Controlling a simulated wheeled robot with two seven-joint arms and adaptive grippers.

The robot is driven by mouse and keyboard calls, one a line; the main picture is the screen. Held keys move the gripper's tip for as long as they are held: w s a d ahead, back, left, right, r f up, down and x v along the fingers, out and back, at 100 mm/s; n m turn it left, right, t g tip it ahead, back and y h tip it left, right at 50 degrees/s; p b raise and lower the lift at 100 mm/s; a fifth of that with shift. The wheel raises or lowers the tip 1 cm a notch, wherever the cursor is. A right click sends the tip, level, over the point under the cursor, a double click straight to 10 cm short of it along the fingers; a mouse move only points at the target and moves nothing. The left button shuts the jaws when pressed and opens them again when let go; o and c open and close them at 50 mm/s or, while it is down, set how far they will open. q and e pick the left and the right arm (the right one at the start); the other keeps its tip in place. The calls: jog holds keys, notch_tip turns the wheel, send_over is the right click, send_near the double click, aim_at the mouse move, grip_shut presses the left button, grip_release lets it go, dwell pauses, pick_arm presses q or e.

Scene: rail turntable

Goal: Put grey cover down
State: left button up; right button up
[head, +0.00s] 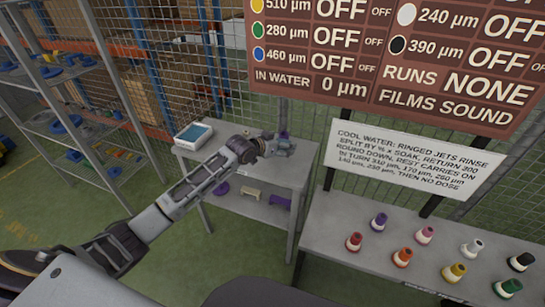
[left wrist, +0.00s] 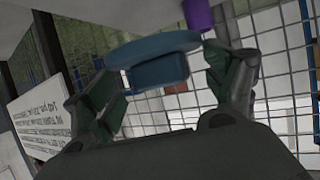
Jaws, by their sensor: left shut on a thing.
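My left gripper (head: 284,147) reaches over the small grey table at centre in the head view. It is shut on the grey cover, which looks blue-grey in the left wrist view (left wrist: 160,71), a wide disc with a block-shaped grip between the two fingers (left wrist: 168,88). In the head view the cover is small and partly merged with the gripper, close above the table top. I cannot tell whether it touches the table. A purple thing (left wrist: 198,16) shows just beyond the disc. My right gripper is not in view.
The small table (head: 300,170) carries a white box with a blue top (head: 193,134) at its left; purple and cream pieces lie on its lower shelf. A bench (head: 340,215) at right holds several coloured bottles. Sign boards stand above it. A loaded rack (head: 75,130) stands left.

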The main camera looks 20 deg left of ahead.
pick_arm(q)
send_over(280, 166)
notch_tip(280, 166, down, 4)
jog(key=shift+f, duration=0.5)
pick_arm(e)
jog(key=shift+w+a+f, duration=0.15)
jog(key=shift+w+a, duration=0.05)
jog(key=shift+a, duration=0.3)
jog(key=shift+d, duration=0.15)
pick_arm(q)
jog(key=shift+f, duration=1.9)
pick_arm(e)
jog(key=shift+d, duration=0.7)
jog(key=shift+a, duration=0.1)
pick_arm(q)
jog(key=o, duration=1.2)
jog(key=shift+f, duration=0.15)
jog(key=shift+s, duration=0.1)
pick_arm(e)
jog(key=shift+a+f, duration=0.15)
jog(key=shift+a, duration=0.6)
